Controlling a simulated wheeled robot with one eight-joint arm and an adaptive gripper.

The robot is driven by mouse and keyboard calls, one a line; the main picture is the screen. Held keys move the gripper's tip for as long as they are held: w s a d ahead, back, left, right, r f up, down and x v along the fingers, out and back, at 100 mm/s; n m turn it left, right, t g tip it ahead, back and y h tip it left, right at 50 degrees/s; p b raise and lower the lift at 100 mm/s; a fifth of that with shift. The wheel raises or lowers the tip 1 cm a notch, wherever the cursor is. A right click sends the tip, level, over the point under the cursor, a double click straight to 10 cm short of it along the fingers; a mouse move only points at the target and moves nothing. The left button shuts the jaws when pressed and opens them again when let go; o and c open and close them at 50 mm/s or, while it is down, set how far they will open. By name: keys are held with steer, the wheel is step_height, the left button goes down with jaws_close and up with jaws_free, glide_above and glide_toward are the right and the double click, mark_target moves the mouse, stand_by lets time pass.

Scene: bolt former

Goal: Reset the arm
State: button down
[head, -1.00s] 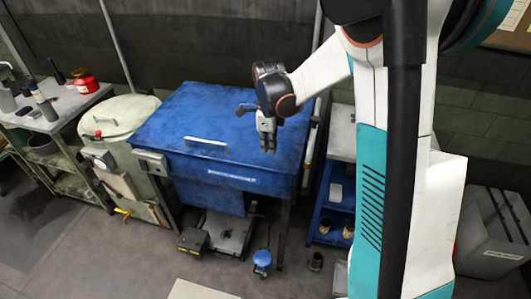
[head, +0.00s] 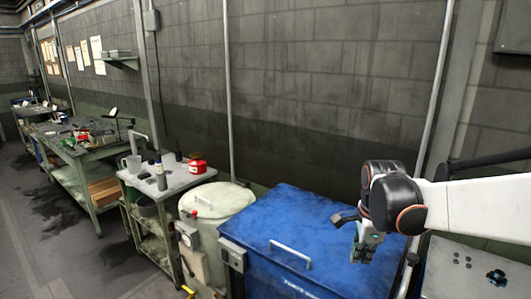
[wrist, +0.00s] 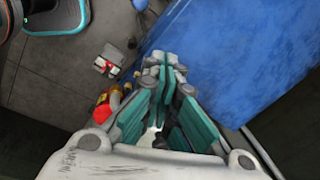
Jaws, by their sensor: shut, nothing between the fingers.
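My gripper (head: 364,250) hangs over the right part of the blue chest's lid in the head view, pointing down, with my white arm reaching in from the right edge. In the wrist view my gripper (wrist: 165,65) shows its teal-padded fingers with the tips close together and nothing between them. The blue chest (head: 290,225) has a closed lid with a pale handle (head: 290,252) on it. In the wrist view the blue lid (wrist: 235,55) lies to the right of the fingers. I cannot tell the gap between the fingers and the lid.
A round pale drum (head: 215,200) stands left of the chest. Beyond it is a small table (head: 165,188) with a red can (head: 197,166) and bottles. A long workbench (head: 80,150) runs further left. A wall (head: 320,90) closes off the back. The floor (head: 40,235) at left is open.

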steer(key=s+a+r+n+t, duration=0.1)
steer(key=s+a+n+t, duration=0.1)
steer(key=s+n, duration=0.7)
steer(key=s+a+r+n+t+b, duration=0.1)
steer(key=s+a+n+t, duration=0.2)
steer(key=s+n, duration=0.6)
steer(key=shift+s+a+n+b, duration=0.25)
steer(key=shift+n+b, duration=0.05)
steer(key=shift+n, duration=0.8)
steer(key=shift+r, duration=0.1)
